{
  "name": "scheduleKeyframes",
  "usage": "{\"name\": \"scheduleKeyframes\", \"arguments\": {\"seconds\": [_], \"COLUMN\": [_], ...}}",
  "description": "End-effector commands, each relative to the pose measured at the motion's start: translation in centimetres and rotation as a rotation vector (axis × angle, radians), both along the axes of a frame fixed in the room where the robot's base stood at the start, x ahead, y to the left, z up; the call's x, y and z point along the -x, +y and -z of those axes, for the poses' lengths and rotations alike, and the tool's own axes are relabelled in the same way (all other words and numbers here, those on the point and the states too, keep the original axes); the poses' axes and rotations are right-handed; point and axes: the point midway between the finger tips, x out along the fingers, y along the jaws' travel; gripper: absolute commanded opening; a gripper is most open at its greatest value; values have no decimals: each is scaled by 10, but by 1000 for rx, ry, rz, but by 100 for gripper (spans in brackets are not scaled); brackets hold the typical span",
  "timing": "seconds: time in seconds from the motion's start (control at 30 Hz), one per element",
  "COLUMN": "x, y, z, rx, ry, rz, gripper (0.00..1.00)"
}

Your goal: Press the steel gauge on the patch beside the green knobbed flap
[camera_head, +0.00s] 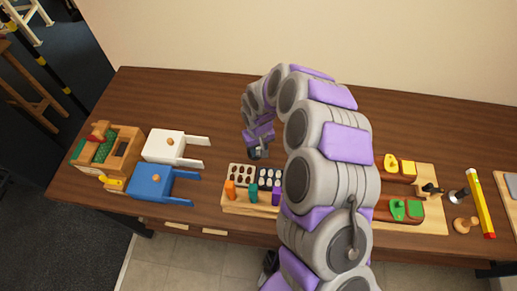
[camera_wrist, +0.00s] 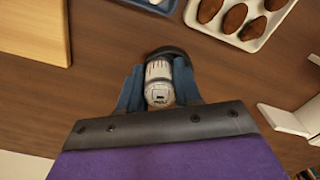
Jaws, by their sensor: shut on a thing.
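My gripper (camera_head: 257,148) is above the middle of the table, shut on a small steel cylinder with a dark rounded end, which looks like the steel gauge (camera_wrist: 158,82). In the wrist view the gauge sits between the two blue-grey fingers of my gripper (camera_wrist: 158,88). The green knobbed flap (camera_head: 414,209) lies on a dark red-brown block at the front right, well right of my gripper. My arm hides part of that block, and I cannot make out the patch.
A wooden rack (camera_head: 251,205) with coloured pegs stands just in front of my gripper. Yellow flaps (camera_head: 407,167), a steel cylinder (camera_head: 459,196) and a yellow level (camera_head: 480,203) are at right.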

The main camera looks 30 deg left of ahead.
Motion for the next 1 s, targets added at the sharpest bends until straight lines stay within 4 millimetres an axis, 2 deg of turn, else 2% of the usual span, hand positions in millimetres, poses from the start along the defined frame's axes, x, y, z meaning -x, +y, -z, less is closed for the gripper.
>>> {"name": "scheduleKeyframes", "arguments": {"seconds": [0.27, 0.63, 1.0], "x": [0, -1, -1], "y": [4, -2, 4], "z": [-1, -25, -43], "rx": [3, -8, -4], "ry": [-2, -7, -8], "rz": [-2, -2, -2], "gripper": [12, 12, 12]}}
